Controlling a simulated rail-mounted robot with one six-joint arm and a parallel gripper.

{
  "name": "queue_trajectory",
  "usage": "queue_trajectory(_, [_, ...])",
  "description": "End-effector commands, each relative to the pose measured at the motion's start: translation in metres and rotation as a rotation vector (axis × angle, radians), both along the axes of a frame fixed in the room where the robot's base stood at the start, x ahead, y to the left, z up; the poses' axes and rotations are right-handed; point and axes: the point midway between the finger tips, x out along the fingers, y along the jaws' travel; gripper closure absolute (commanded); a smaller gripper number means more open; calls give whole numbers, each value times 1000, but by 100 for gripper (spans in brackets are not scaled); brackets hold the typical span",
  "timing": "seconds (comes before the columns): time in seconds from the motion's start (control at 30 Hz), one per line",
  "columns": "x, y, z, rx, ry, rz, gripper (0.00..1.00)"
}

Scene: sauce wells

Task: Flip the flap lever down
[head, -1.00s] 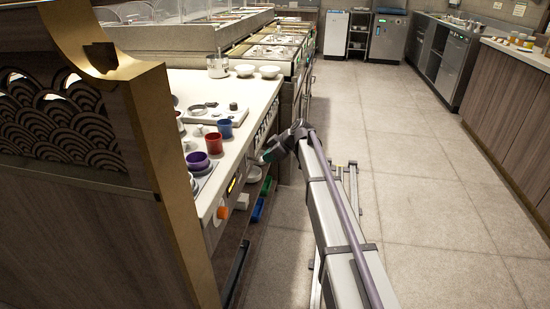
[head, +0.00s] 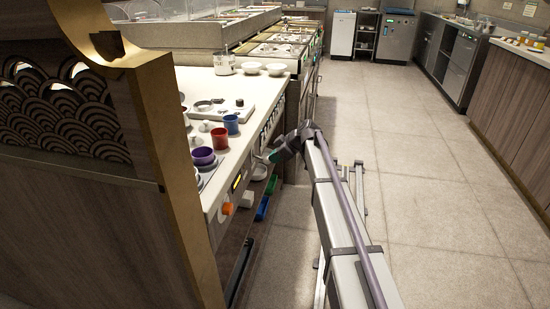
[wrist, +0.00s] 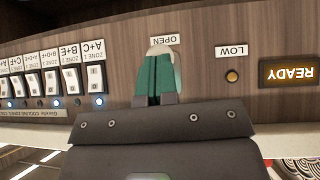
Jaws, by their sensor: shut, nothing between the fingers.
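My gripper (wrist: 155,80) shows in the wrist view with its green fingers together, pointing at the wood-look front panel (wrist: 205,75). The fingers are right in front of the panel, just below a label reading OPEN (wrist: 164,41). A pale rounded shape shows around the fingertips; I cannot tell whether it is part of the flap lever or of the fingers. No lever stands out clearly, and the area behind the fingers is hidden. Contact with the panel cannot be told. In the head view my gripper (head: 264,157) is small, beside the counter's front.
A row of rocker switches (wrist: 48,82) with blue lights lies left of my gripper in the wrist view. An amber LOW light (wrist: 232,76) and a READY display (wrist: 291,72) are to its right. Cups and bowls stand on the counter (head: 243,95). The floor at right (head: 430,200) is clear.

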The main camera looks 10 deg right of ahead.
Motion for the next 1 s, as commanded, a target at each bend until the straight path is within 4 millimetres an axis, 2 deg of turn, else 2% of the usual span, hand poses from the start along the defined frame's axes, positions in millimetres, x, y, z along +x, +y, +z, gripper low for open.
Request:
queue_trajectory(0.33, [-2,-3,5,0,0,0,100])
queue_trajectory(0.47, [-7,-12,18,0,1,1,100])
queue_trajectory(0.8, [-29,-50,63,0,-1,11,100])
queue_trajectory(1.0, [-33,-57,66,0,0,14,100])
